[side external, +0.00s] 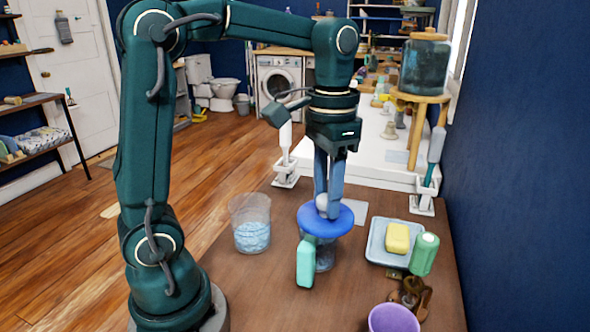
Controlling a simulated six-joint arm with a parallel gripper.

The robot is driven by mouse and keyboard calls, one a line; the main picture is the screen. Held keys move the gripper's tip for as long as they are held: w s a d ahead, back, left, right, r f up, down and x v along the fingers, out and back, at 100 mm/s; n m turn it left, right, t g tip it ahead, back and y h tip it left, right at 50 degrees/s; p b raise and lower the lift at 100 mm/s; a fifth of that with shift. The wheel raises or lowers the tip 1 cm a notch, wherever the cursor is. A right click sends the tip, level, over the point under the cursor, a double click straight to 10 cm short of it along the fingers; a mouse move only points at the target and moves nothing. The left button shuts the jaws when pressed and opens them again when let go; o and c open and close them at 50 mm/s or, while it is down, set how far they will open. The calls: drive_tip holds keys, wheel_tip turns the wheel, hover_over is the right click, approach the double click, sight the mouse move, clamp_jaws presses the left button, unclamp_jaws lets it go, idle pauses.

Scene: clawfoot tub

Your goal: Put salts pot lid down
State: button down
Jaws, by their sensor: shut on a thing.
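My gripper (328,207) points straight down over the middle of the brown table. Its fingers are shut on the pale knob of a round blue lid (341,223), which is held about level. A dark, see-through pot (325,258) stands directly below the lid, largely covered by it and by a mint-green bottle in front. I cannot tell whether the lid touches the pot's rim. A clear open tub (251,236) of pale blue salts stands to the left of the lid.
The mint-green bottle (306,265) stands close in front of the pot. To the right are a pale tray (377,250) with yellow soap (398,237), a green bottle (424,254), a brown object (412,296) and a purple cup (393,319). A flat grey square (357,209) lies behind the lid.

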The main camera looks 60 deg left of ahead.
drive_tip(key=s+d+f+m, duration=0.4)
drive_tip(key=s+d+m, duration=0.4)
drive_tip(key=s+d, duration=0.2)
drive_tip(key=shift+s+d+f, duration=0.1)
drive_tip(key=shift+f, duration=2.5)
drive_tip(key=shift+s+f, duration=0.1)
drive_tip(key=shift+f, duration=2.45)
drive_tip(key=shift+f, duration=0.15)
drive_tip(key=c, duration=0.5)
unclamp_jaws()
